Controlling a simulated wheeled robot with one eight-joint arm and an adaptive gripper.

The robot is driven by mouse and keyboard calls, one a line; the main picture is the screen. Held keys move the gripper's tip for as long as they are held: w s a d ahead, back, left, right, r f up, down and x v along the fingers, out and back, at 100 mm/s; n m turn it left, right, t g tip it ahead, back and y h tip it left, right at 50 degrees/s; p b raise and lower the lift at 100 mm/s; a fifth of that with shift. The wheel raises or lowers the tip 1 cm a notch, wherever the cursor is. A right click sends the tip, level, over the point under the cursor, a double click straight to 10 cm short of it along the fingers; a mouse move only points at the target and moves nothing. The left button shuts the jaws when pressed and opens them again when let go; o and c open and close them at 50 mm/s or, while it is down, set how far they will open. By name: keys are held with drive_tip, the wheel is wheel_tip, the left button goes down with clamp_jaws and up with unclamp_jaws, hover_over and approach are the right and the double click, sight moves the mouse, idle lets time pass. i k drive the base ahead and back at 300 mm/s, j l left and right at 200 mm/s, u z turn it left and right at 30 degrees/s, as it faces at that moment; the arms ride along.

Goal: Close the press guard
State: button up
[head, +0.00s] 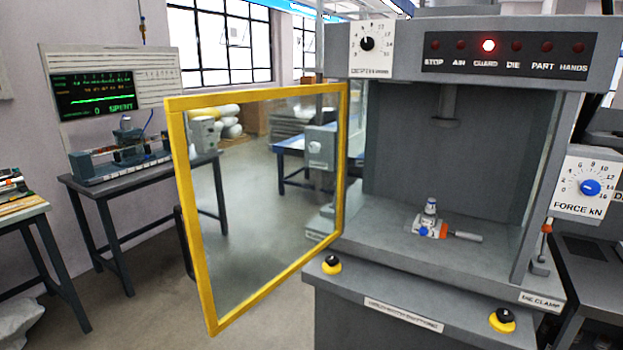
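The press guard (176,150) is a clear panel in a yellow frame. It stands swung open to the left of the press (335,60), with its right edge along the press's left side. The press opening is uncovered, and a small part with an orange and blue fitting (430,222) sits on the bed inside. On the press's top panel the red lamp above the GUARD label (488,45) is lit; the other lamps are dark. My gripper is not in view.
Two yellow-and-black buttons (503,320) and (331,264) sit on the press's front ledge. A FORCE kN dial (590,188) is at the right. A bench with a device (125,150) and a screen stand left. Open floor (150,300) lies left of the guard.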

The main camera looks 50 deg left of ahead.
sight(174, 106)
drive_tip(key=k+j+z, duration=0.15)
drive_tip(key=z, duration=0.3)
drive_tip(key=k+j+z, duration=0.2)
drive_tip(key=z, duration=0.2)
drive_tip(key=k+j+z, duration=0.25)
drive_tip(key=z, duration=0.2)
drive_tip(key=k+j+z, duration=0.25)
drive_tip(key=k, duration=0.35)
drive_tip(key=k+j+u, duration=0.1)
drive_tip(key=k+u, duration=0.35)
drive_tip(key=k+j+u, duration=0.15)
drive_tip(key=u, duration=0.35)
drive_tip(key=k+j+u, duration=0.65)
drive_tip(key=j+u, duration=0.25)
drive_tip(key=l, duration=0.15)
